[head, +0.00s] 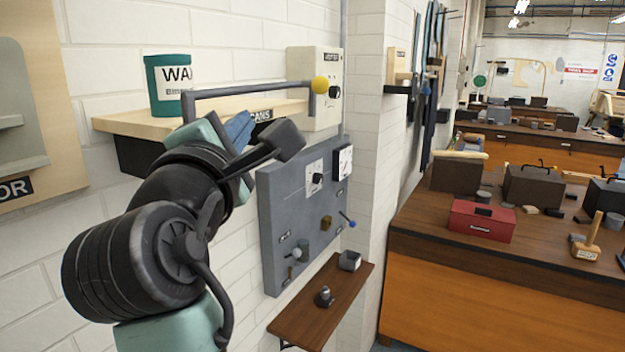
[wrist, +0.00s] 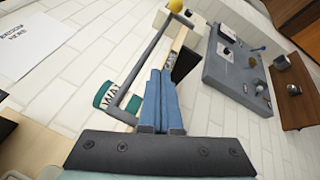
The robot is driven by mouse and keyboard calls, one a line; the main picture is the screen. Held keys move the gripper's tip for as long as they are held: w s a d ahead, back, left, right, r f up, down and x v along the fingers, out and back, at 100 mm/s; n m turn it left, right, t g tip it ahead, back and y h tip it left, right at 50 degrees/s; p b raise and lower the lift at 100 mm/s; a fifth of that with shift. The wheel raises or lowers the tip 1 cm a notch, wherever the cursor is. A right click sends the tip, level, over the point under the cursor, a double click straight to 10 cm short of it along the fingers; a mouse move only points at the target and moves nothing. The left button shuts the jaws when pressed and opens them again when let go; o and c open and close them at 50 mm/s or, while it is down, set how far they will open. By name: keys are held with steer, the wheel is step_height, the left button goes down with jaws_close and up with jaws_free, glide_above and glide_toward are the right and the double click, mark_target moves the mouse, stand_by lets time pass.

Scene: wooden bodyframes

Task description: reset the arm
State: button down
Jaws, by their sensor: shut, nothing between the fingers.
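My arm reaches up from the lower left in the head view, with a black wrist joint near the shelf. My gripper (head: 240,127) is beside the wooden shelf (head: 140,124), its blue fingers partly hidden by my wrist. In the wrist view my gripper (wrist: 161,73) shows its two blue fingers together, shut and empty. I cannot tell whether the fingers touch the shelf or the grey bar.
A green WAX tin (head: 167,85) stands on the shelf behind a grey bar (head: 250,90) with a yellow ball (head: 320,85). A grey control panel (head: 300,210) hangs below. A small brown shelf (head: 320,305) and a workbench (head: 480,250) with a red box (head: 481,221) lie to the right.

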steer(key=s+d+r+m+t+b, duration=0.1)
steer(key=s+d+m+t, duration=0.3)
steer(key=s+m, duration=0.5)
steer(key=s+d+r+m+t+y+b, duration=0.1)
steer(key=s+d+r+m+t+b, duration=0.1)
steer(key=s+m, duration=0.7)
steer(key=d+m+t+b, duration=0.1)
steer(key=d+m+b, duration=0.1)
steer(key=m, duration=0.1)
steer(key=shift+s+d+m+t+b, duration=0.2)
steer(key=shift+d+m+t+b, duration=0.1)
steer(key=shift+m+t, duration=0.1)
steer(key=shift+a+r, duration=0.1)
